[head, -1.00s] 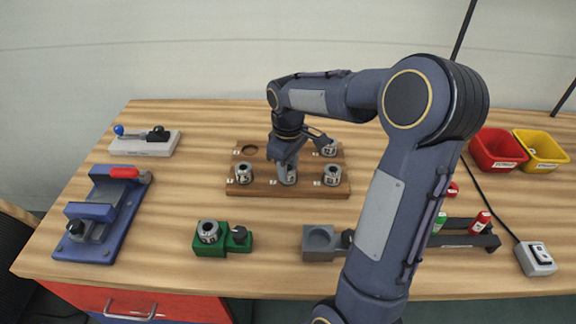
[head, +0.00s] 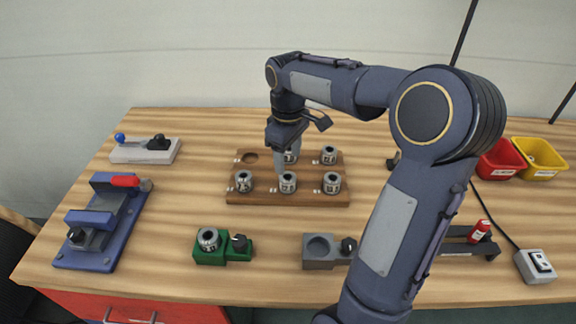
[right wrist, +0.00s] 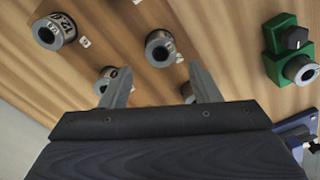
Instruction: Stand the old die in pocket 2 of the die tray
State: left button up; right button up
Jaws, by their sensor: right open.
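The wooden die tray (head: 262,199) holds several grey steel dies standing in its pockets. One of them is the front middle die (head: 288,183), upright in its pocket; it is probably the old die, but its label is too small to read. The back left pocket (head: 250,158) is empty. My right gripper (head: 284,163) is open and empty above the tray, clear of the front middle die. In the right wrist view its two fingers (right wrist: 160,86) are spread, with dies beyond them. Pocket numbers are not legible. My left gripper is not in view.
A green fixture (head: 209,257) with a die and black knob, and a grey holder (head: 316,262) with an empty socket, stand in front. A blue clamp (head: 103,245) is left. Red (head: 500,160) and yellow bins (head: 541,155) are at right.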

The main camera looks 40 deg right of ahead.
jog(key=s+a+f+m+t+y, duration=0.1)
jog(key=s+a+m+t+y, duration=0.2)
jog(key=s+a, duration=1.2)
jog(key=s+m+t, duration=0.2)
jog(key=s, duration=0.1)
jog(key=shift+s+f+m+t+y, duration=0.25)
jog(key=shift+s+m+t+y, duration=0.05)
jog(key=shift+s+m+y, duration=0.1)
